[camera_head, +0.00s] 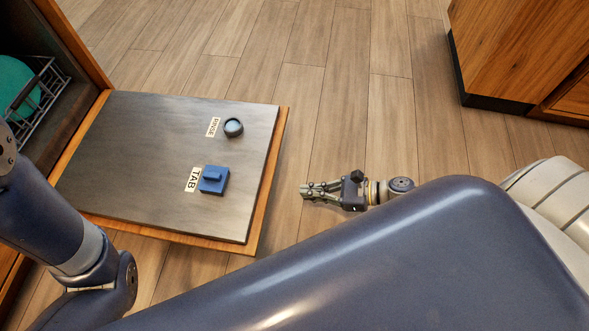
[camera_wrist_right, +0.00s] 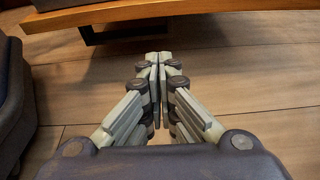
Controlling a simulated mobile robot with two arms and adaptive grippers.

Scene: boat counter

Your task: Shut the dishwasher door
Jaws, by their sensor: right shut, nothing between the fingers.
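The dishwasher door (camera_head: 150,160) is folded down flat and open at the left of the head view, its dark inner face up with a wooden edge. On it are a blue tab block (camera_head: 213,180) labelled TAB and a round rinse cap (camera_head: 233,127) labelled RINSE. My right gripper (camera_head: 304,190) is shut and empty, to the right of the door's outer edge and apart from it. In the right wrist view its fingertips (camera_wrist_right: 157,58) meet, with a wooden edge (camera_wrist_right: 150,14) beyond them. My left arm comes in at the left; its gripper is out of view.
The dishwasher opening at the far left holds a dark rack (camera_head: 45,95) with a green dish (camera_head: 18,85). A wooden cabinet (camera_head: 520,50) stands at the upper right. The wood-plank floor (camera_head: 340,100) between door and cabinet is clear.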

